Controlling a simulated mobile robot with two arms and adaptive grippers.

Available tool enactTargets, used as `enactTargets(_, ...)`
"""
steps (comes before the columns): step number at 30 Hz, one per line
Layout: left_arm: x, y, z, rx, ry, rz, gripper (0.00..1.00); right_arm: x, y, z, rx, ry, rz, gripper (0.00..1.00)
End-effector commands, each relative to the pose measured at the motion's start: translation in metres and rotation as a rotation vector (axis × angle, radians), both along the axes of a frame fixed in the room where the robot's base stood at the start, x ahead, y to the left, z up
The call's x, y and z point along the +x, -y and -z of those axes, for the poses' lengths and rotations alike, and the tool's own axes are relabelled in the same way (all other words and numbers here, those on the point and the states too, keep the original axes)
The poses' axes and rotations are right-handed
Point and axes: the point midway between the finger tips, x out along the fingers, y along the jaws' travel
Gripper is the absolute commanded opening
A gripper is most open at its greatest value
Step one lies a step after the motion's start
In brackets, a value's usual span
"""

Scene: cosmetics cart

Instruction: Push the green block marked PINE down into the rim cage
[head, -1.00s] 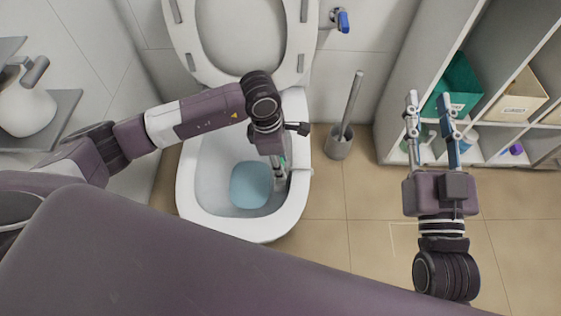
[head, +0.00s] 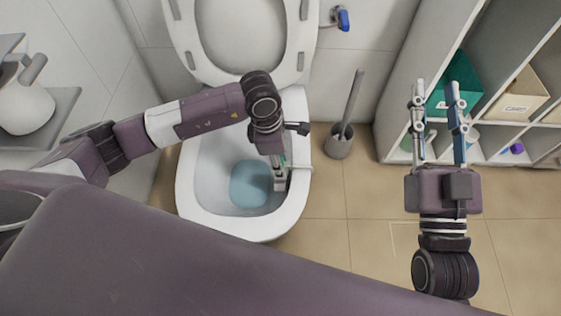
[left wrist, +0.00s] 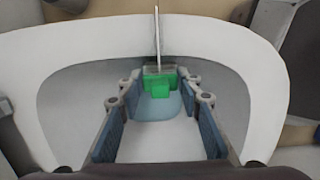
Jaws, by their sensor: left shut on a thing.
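The green block (left wrist: 158,79) shows in the left wrist view between the tips of my left gripper (left wrist: 158,90), which is shut on it. The PINE marking is not readable. The rim cage (left wrist: 157,38) shows as a thin strap over the white toilet rim, running down to the block. In the head view its lower part (head: 281,185) is small at the bowl's right inner wall, and my left gripper (head: 279,168) points down there. How deep the block sits in the cage cannot be told. My right gripper (head: 437,92) is open and empty, away at the right.
The toilet bowl (head: 204,190) holds blue-tinted water (head: 249,184); its lid is raised. A toilet brush in a holder (head: 339,146) stands right of the bowl. A shelf with bins (head: 520,94) is behind my right gripper. The tiled floor (head: 340,205) between is clear.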

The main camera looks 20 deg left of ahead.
Motion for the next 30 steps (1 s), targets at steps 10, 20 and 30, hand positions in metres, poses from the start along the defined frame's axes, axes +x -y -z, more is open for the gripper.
enactTargets(10, 0.0001, 0.0001, -0.0002, -0.001, 0.001, 0.000, 0.09, -0.0019, 0.0003, -0.0047, 0.006, 0.023, 0.000, 0.31)
enactTargets(20, 0.0000, 0.0002, -0.0002, 0.000, 0.000, 0.000, 0.09, -0.0022, -0.0003, -0.0062, 0.008, 0.028, -0.003, 0.31)
enactTargets(30, 0.0001, 0.0001, -0.0001, 0.000, 0.001, 0.000, 0.09, -0.0035, -0.0005, -0.0084, 0.012, 0.041, -0.002, 0.31)
